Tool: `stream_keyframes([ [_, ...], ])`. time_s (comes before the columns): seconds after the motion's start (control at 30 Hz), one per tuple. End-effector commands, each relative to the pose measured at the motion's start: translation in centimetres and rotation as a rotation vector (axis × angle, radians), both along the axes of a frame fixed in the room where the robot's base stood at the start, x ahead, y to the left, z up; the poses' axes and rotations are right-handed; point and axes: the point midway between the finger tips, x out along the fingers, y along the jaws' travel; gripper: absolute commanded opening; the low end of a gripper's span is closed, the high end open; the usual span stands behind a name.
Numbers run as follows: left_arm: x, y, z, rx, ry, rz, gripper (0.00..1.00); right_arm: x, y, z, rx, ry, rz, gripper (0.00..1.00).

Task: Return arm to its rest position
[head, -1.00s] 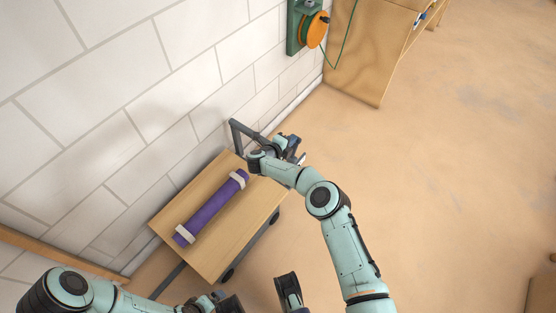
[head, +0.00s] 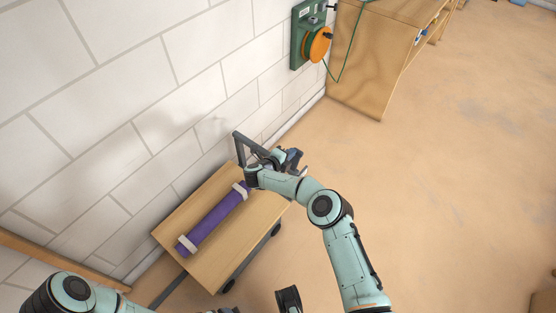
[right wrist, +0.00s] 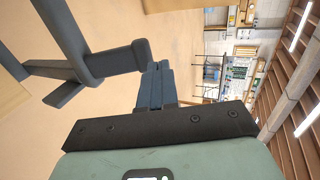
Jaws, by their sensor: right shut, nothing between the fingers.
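My right arm (head: 345,255) reaches out from the bottom of the head view to the far end of a wooden cart. My right gripper (head: 297,160) is beside the cart's dark handle (head: 247,145). In the right wrist view the right gripper's fingers (right wrist: 154,85) are together, with nothing between them. The handle (right wrist: 85,65) shows just left of them there; whether they touch is unclear. My left arm (head: 72,290) shows at the bottom left of the head view, and its gripper is not visible.
The cart's wooden top (head: 215,270) carries a purple roll (head: 212,220) with two pale bands. A white block wall (head: 110,100) runs along its left. Floor on the right is open.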

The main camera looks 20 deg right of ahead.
Motion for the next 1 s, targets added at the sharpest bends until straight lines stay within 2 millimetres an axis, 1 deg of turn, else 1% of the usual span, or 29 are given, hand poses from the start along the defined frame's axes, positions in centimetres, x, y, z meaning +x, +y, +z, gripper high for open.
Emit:
stream_keyframes([
  [0.03,-0.6,-0.3,1.0,-0.009,0.016,-0.008,1.0,-0.5,1.1,1.2,-0.001,-0.002,0.005,0.0],
  [0.1,-1.4,-0.7,1.6,-0.019,0.038,-0.017,1.0,-1.3,2.5,1.8,-0.004,-0.002,0.004,0.0],
  [0.3,-3.0,-1.4,2.7,-0.038,0.082,-0.034,1.0,-3.4,5.7,3.4,-0.005,-0.004,0.0,0.0],
  [0.4,-3.4,-1.5,3.0,-0.042,0.092,-0.038,1.0,-4.1,6.9,3.8,-0.006,-0.004,-0.002,0.0],
  [0.6,-3.7,-1.7,3.2,-0.047,0.102,-0.041,1.0,-4.8,7.8,4.3,-0.007,-0.005,-0.006,0.0],
  [0.87,-3.7,-1.7,3.4,-0.047,0.103,-0.042,1.0,-4.8,8.0,4.3,-0.011,0.0,0.01,0.0],
  [0.97,-3.8,-1.7,4.2,-0.048,0.104,-0.043,1.0,-4.5,8.7,4.5,-0.034,0.033,0.122,0.0],
  [1.0,-3.8,-1.7,4.8,-0.048,0.106,-0.044,1.0,-4.4,9.3,4.4,-0.053,0.062,0.204,0.0],
])
